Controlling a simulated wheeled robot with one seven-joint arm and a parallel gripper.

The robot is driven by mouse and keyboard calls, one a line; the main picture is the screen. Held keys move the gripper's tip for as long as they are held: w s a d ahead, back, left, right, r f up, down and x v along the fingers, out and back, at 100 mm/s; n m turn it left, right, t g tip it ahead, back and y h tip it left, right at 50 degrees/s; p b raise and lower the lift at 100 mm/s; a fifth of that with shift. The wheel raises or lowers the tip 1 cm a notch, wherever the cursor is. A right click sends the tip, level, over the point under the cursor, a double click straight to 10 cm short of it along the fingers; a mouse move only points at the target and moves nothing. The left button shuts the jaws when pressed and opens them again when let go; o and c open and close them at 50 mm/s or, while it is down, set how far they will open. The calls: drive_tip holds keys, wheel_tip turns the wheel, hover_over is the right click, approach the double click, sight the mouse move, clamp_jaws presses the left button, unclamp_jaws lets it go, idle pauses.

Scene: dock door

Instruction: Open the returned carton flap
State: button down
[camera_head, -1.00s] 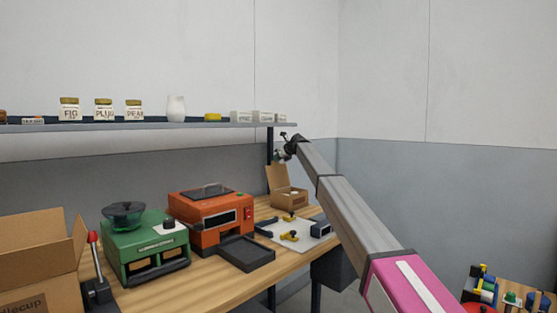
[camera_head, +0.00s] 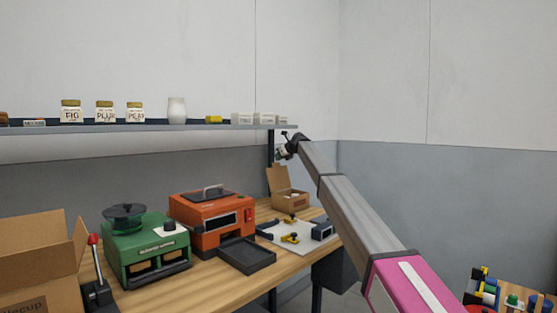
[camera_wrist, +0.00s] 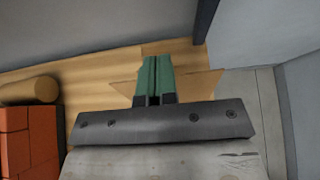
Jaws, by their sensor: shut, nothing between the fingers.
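A small brown carton (camera_head: 291,199) stands at the far end of the wooden bench, with one flap (camera_head: 277,180) standing up at its left side. My gripper (camera_head: 284,141) is above the carton in the head view, apart from it, and small there. In the wrist view my gripper (camera_wrist: 155,62) has its two green fingers together, with nothing between them. Tan cardboard (camera_wrist: 203,86) shows on both sides of the fingers, partly hidden behind them and the gripper body. I cannot tell from the wrist view whether the fingers touch it.
An orange machine (camera_head: 208,222) and a green machine (camera_head: 146,250) stand on the bench (camera_head: 205,285). A larger open carton (camera_head: 40,270) is at the lower left. A shelf (camera_head: 200,127) with jars runs above. A white board (camera_head: 297,238) with clamps lies before the small carton.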

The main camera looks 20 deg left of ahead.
drive_tip(key=s+d, duration=0.5)
drive_tip(key=d, duration=0.7)
drive_tip(key=shift+r, duration=0.15)
